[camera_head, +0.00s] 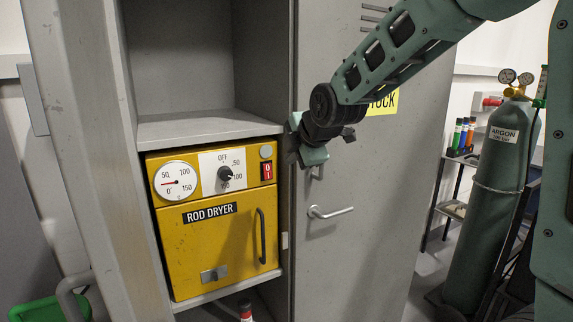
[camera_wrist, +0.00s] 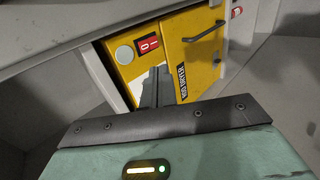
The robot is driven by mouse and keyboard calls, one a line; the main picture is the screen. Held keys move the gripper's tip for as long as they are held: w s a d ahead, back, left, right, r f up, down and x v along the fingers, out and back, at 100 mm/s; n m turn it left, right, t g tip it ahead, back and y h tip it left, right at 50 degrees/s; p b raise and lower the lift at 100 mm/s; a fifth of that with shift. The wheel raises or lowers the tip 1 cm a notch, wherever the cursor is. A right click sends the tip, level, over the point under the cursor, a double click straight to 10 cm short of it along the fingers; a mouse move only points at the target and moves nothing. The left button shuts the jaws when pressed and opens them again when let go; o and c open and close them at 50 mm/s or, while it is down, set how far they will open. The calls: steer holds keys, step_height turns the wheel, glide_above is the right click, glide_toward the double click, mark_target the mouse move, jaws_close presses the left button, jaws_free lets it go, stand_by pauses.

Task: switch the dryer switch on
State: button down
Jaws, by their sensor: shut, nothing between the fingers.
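The yellow rod dryer (camera_head: 190,226) sits on a shelf inside a grey cabinet. Its red rocker switch (camera_head: 267,172), marked 0 and I, is at the right end of the control panel; which half is pressed in I cannot tell. The switch also shows in the wrist view (camera_wrist: 148,45), uncovered. My gripper (camera_head: 294,152) is to the right of the switch and slightly above it, in front of the cabinet. In the wrist view my closed fingers (camera_wrist: 157,82) point toward the panel near the switch, apparently empty; contact cannot be made out.
A dial gauge (camera_head: 175,182), a black knob (camera_head: 224,174) and a round grey disc (camera_head: 265,152) are on the same panel. The dryer door has a black handle (camera_head: 262,236). The shelf (camera_head: 205,128) above is empty.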

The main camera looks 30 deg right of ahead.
steer(key=shift+s+r, duration=0.25)
steer(key=shift+s, duration=0.05)
steer(key=m+b, duration=0.2)
steer(key=m, duration=1)
steer(key=s+f+m+b, duration=0.1)
steer(key=m+b, duration=0.2)
steer(key=m, duration=0.9)
steer(key=f+m+t+b, duration=0.1)
steer(key=m+b, duration=0.1)
steer(key=m, duration=1)
steer(key=shift+s+a+f, duration=0.1)
steer(key=shift+s+f, duration=0.05)
